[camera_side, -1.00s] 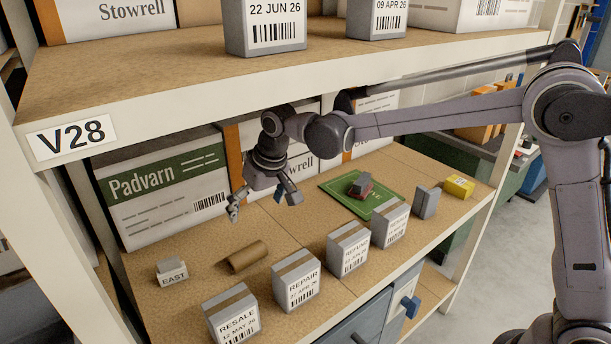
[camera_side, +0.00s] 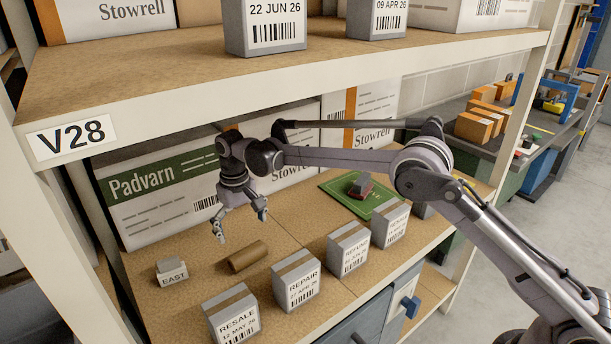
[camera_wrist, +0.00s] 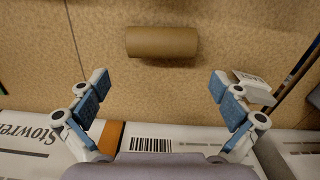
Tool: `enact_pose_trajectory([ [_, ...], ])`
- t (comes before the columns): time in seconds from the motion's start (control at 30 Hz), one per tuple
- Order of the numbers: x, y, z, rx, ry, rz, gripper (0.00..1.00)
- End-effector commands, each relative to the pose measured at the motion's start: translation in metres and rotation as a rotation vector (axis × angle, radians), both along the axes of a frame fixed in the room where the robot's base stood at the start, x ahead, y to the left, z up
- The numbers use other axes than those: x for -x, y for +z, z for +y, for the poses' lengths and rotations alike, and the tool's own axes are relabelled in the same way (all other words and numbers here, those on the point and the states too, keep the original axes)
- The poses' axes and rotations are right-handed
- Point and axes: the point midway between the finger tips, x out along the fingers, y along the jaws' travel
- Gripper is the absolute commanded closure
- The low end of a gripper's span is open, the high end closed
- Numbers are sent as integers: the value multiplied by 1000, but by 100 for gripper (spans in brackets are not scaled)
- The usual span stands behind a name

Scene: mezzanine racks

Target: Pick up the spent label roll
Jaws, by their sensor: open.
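The spent label roll is a brown cardboard tube (camera_side: 248,256) lying on its side on the tan shelf board. In the wrist view the tube (camera_wrist: 162,41) lies crosswise near the top, beyond the fingertips and between their lines. My gripper (camera_side: 240,227) is open and empty, above the shelf just behind the tube and apart from it. In the wrist view my gripper (camera_wrist: 158,80) shows two spread fingers with blue pads and bare board between them.
Small boxes labelled RESALE (camera_side: 232,316), REPAIR (camera_side: 297,281) and REFUND (camera_side: 348,249) line the front edge. An EAST block (camera_side: 172,271) stands left of the tube. A Padvarn carton (camera_side: 158,192) stands behind. A green mat (camera_side: 340,190) lies right. The upper shelf (camera_side: 290,85) overhangs.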

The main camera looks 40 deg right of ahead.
Motion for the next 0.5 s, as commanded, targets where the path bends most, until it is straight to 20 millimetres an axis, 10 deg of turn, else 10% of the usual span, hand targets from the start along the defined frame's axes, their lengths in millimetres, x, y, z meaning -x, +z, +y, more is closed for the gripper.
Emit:
enact_pose_trajectory([
  [0.5,-1,-45,2,0,0,-1,0],
])
